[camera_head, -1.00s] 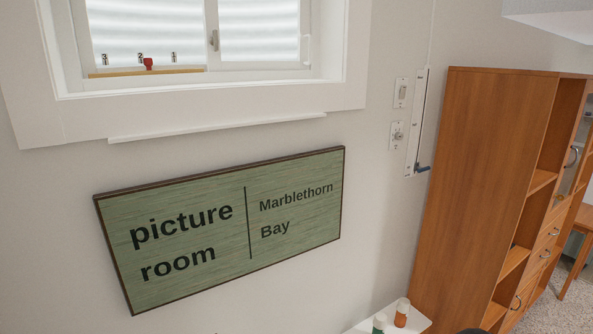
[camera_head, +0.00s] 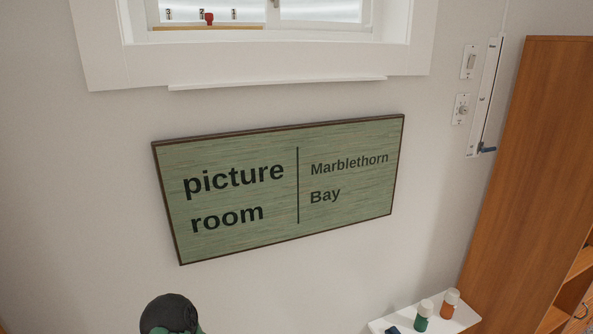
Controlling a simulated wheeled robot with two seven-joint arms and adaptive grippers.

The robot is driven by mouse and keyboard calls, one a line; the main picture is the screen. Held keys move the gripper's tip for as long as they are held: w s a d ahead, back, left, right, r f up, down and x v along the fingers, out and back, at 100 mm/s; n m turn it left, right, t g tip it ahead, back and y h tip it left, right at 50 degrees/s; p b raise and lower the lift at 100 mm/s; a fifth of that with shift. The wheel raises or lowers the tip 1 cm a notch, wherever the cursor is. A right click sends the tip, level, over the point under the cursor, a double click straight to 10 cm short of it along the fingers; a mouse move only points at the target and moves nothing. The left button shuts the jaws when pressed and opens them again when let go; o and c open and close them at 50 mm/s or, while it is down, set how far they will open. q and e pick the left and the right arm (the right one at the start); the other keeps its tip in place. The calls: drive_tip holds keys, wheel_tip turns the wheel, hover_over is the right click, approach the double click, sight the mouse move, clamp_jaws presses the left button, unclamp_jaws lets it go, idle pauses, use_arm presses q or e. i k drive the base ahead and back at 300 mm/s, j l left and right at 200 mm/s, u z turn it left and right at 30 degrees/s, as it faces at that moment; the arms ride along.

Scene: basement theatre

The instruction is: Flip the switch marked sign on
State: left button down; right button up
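A light switch plate (camera_head: 469,62) is on the wall right of the window, near the top right. Below it is a second plate with a round knob (camera_head: 461,109). The labels on both are too small to read, so I cannot tell which is marked sign. A green sign board (camera_head: 280,188) reading "picture room" and "Marblethorn Bay" hangs on the wall below the window. A dark rounded part of mine (camera_head: 170,314) shows at the bottom edge. Neither gripper's fingers are in view.
A tall white strip with a blue lever (camera_head: 486,149) is on the wall beside the plates. A brown wooden cabinet (camera_head: 530,150) stands at the right. A white shelf (camera_head: 385,325) at the bottom holds a green bottle (camera_head: 423,315) and an orange bottle (camera_head: 450,304). The window sill (camera_head: 280,83) juts out above the sign.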

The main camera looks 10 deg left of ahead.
sight(472, 58)
drive_tip(key=k+j+u, duration=0.2)
drive_tip(key=j, duration=0.25)
drive_tip(key=j+u, duration=0.15)
drive_tip(key=j, duration=0.25)
drive_tip(key=k+j+u, duration=0.2)
drive_tip(key=j, duration=0.3)
drive_tip(key=z, duration=1.45)
drive_tip(key=i+l, duration=0.4)
drive_tip(key=i, duration=0.3)
drive_tip(key=i+l+u, duration=0.1)
drive_tip(key=i+l, duration=0.3)
drive_tip(key=i, duration=0.3)
drive_tip(key=i+l, duration=0.45)
drive_tip(key=i, duration=0.2)
drive_tip(key=i+l+u, duration=0.15)
drive_tip(key=i+l, duration=0.3)
drive_tip(key=i, duration=0.25)
drive_tip(key=i+l, duration=0.5)
drive_tip(key=i, duration=0.15)
